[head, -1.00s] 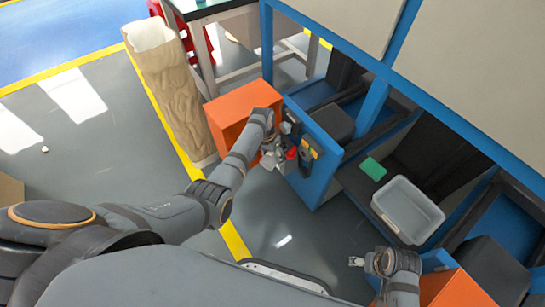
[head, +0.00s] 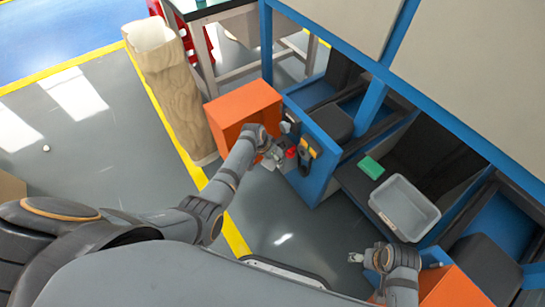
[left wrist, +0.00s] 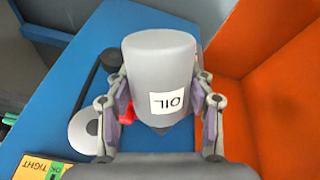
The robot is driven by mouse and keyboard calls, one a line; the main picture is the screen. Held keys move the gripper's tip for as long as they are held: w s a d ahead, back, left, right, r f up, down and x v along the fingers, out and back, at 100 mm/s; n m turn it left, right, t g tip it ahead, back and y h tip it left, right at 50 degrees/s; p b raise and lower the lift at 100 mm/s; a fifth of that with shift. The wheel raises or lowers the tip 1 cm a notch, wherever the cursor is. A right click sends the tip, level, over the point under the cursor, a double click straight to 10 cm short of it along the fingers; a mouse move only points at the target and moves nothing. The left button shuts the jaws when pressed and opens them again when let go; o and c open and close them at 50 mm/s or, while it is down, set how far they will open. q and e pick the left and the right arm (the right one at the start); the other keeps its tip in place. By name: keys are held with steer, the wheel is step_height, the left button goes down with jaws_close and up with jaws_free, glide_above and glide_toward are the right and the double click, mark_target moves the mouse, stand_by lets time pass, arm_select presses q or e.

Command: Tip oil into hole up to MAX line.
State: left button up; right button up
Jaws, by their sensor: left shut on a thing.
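In the left wrist view a grey oil container (left wrist: 160,65) with a white "OIL" label sits between the fingers of my left gripper (left wrist: 163,112). It appears upside down to the camera, its narrower end pointing away toward the blue machine panel (left wrist: 62,85). My left gripper (head: 270,160) is shut on it, close in front of the blue panel in the head view. A red part (left wrist: 127,113) shows behind the container. The hole and any MAX line are hidden or too small to see. My right gripper (head: 357,258) is at the lower right, away from the panel; its jaw state is unclear.
An orange box (head: 240,105) stands close to the left of the panel. A round white part (left wrist: 85,130) and a yellow-green "TIGHT" label (left wrist: 42,168) are on the panel. A grey bin (head: 404,207) and a green block (head: 371,167) lie to the right.

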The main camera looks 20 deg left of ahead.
mark_target(267, 161)
arm_select(q)
steer(key=shift+s+a+r+p, duration=0.25)
steer(key=shift+s+p, duration=0.45)
steer(key=shift+p, duration=0.3)
steer(key=shift+s+a+r+p, duration=0.2)
steer(key=shift+s+p, duration=0.5)
steer(key=shift+p, duration=0.25)
steer(key=s+p, duration=0.1)
steer(key=s+a+p, duration=0.1)
steer(key=s+p, duration=0.3)
steer(key=shift+s+a+r, duration=0.15)
steer(key=shift+a+r, duration=0.1)
steer(key=shift+a, duration=0.1)
